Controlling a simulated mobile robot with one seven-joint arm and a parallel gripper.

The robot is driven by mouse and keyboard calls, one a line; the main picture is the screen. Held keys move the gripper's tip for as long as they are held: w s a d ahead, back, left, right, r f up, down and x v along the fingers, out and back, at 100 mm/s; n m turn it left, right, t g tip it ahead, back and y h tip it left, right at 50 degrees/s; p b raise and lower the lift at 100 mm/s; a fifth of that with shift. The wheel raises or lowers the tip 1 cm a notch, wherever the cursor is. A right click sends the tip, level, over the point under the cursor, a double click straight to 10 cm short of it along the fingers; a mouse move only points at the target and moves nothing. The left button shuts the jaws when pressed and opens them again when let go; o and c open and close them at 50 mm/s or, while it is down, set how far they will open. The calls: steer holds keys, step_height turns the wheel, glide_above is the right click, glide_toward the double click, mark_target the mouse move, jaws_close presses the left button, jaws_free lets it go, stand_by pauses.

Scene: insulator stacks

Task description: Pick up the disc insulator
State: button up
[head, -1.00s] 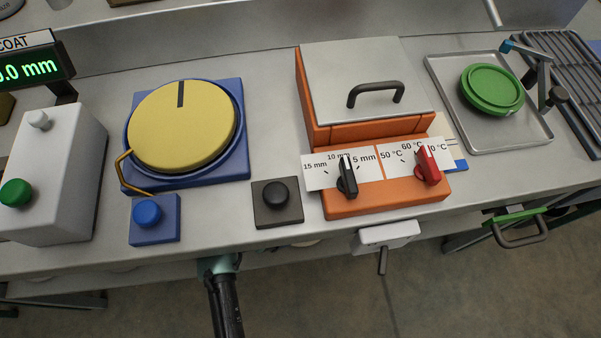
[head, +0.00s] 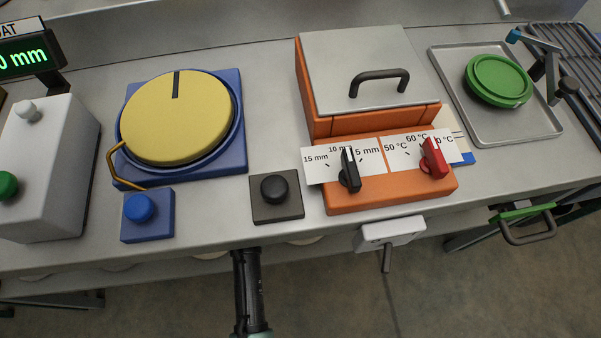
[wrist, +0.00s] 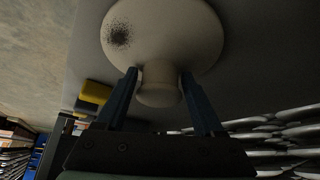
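A pale cream disc insulator (wrist: 180,35) fills the upper middle of the wrist view, with a dark speckled patch on its left side. Its short round knob (wrist: 160,88) points toward my camera. My gripper (wrist: 160,75) has its two blue fingers on either side of this knob, with the tips close to its sides. I cannot tell whether they press on it or stand slightly apart. In the head view my dark arm reaches under the counter's front edge, and the gripper and this insulator are hidden there.
Several pale discs (wrist: 285,132) stand at the right of the wrist view. A yellow and black object (wrist: 95,92) lies at left. Above my arm, the counter (head: 215,215) carries a blue turntable (head: 240,150), an orange heater box (head: 320,125) and a tray (head: 480,130).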

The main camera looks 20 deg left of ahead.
steer(key=shift+s+f, duration=0.1)
jaws_close()
steer(key=shift+r, duration=0.2)
